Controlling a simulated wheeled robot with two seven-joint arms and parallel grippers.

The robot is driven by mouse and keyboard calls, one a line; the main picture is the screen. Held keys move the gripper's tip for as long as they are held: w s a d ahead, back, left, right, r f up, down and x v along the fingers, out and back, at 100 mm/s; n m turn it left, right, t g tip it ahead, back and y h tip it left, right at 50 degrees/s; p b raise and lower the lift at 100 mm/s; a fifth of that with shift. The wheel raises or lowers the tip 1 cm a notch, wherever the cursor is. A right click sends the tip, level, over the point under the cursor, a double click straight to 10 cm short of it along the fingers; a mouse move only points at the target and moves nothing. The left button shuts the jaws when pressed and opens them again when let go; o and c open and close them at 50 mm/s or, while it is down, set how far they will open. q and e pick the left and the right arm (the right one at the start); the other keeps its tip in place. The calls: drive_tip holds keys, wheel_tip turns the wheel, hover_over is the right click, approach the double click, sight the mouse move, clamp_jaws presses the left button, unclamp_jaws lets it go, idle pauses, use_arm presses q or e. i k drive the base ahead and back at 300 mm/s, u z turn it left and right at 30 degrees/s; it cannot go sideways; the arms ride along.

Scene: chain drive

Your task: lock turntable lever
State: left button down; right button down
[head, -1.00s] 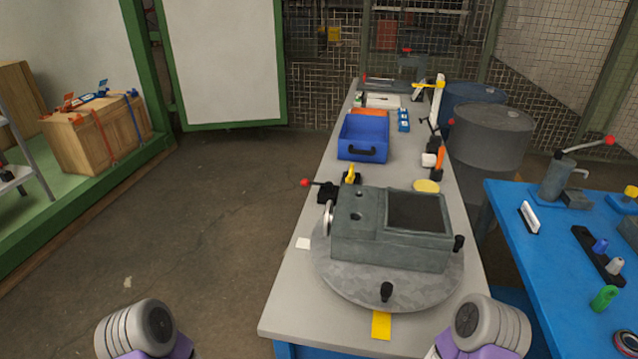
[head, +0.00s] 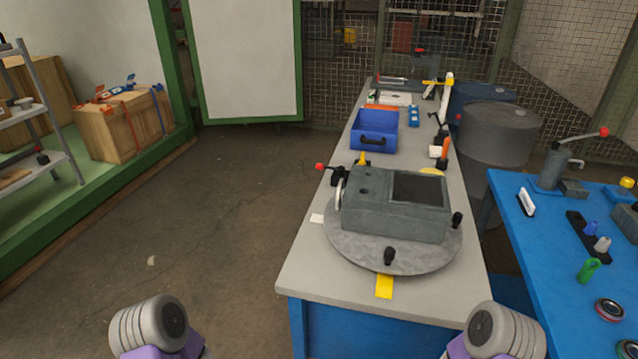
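A round grey turntable (head: 345,243) lies on the grey bench and carries a dark grey housing box (head: 385,222) with an open rectangular recess. A lever with a red knob (head: 320,167) sticks out to the left from a black base behind the box's left corner. Two black knobs stand at the turntable's rim, one at the front (head: 389,256) and one at the right (head: 457,219). A yellow strip (head: 384,287) lies at the bench's front below the turntable. Only rounded grey parts of my two arms show at the bottom edge; neither gripper's fingers are visible.
A blue bin (head: 374,130) stands farther back on the bench (head: 310,272). A blue table (head: 540,250) with tools is on the right. Dark drums (head: 495,135) stand behind. The floor left of the bench is clear.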

sight(340, 169)
drive_tip(key=u, duration=1.15)
drive_tip(key=i, duration=2.55)
drive_tip(key=z, duration=1)
